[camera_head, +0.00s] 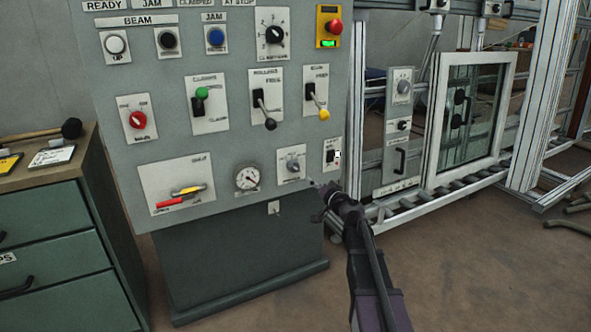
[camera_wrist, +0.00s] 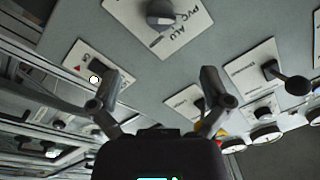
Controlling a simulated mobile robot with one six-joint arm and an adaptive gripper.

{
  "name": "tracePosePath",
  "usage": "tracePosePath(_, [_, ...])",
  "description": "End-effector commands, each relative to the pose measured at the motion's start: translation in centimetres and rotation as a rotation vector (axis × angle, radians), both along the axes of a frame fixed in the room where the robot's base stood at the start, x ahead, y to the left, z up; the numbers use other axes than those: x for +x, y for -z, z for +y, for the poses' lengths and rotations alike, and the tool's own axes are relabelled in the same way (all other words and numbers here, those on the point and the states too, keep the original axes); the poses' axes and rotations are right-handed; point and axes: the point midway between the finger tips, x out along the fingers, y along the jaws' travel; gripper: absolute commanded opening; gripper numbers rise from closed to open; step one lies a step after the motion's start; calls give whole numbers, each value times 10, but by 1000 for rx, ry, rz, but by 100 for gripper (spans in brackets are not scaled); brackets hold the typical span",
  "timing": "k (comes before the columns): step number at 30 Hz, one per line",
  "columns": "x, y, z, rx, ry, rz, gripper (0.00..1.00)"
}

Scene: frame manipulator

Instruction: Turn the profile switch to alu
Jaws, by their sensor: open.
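The profile switch (camera_head: 292,164) is a grey rotary knob on a white plate, low on the right of the grey control panel. In the wrist view the knob (camera_wrist: 160,12) is at the top edge, partly cut off, with PVC and ALU printed on its plate. I cannot tell for sure which label its pointer faces. My gripper (camera_head: 318,187) is just below and right of that plate in the head view. In the wrist view my gripper (camera_wrist: 166,78) has its two fingers spread wide with nothing between them, apart from the knob.
Beside the switch are a small black switch plate (camera_head: 331,155) and a round gauge (camera_head: 248,178). Levers with black and yellow balls (camera_head: 323,114) stick out above. A metal frame with a window (camera_head: 470,115) stands at right, a green drawer cabinet (camera_head: 50,225) at left.

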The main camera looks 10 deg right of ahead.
Motion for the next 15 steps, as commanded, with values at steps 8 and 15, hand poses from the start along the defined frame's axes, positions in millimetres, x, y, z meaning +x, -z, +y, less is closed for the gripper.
tracePosePath(8, [7,0,3,0,-2,1,98])
tracePosePath(15, [30,0,11,0,-2,1,98])
